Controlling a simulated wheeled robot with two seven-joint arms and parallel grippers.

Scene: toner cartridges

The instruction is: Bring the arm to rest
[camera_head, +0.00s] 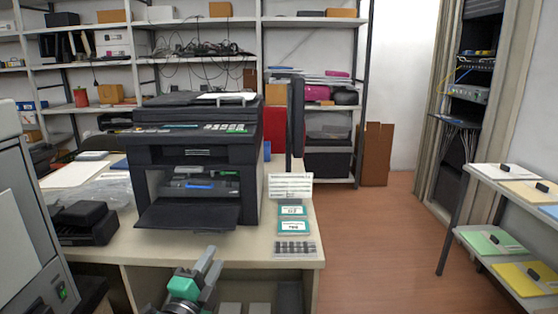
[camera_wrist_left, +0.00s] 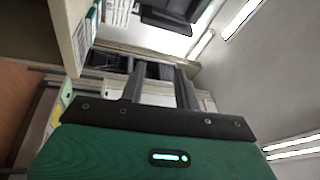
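My left gripper (camera_head: 211,262) is in front of the desk's front edge in the head view, with its green-and-grey wrist below it. It is apart from the printer and holds nothing that I can see. In the left wrist view its two dark fingers (camera_wrist_left: 158,72) stand apart with an empty gap between them. My right gripper is in neither view. The black printer (camera_head: 196,145) stands on the desk (camera_head: 255,258) with its front flap (camera_head: 187,216) folded down. A blue part (camera_head: 200,187) shows inside its opening.
Two teal-and-white boxes (camera_head: 292,227) and a dark keypad-like panel (camera_head: 295,248) lie on the desk's right end. A grey machine (camera_head: 25,215) stands at the left. A shelf unit (camera_head: 499,180) with coloured folders is at the right. The floor (camera_head: 372,250) between is clear.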

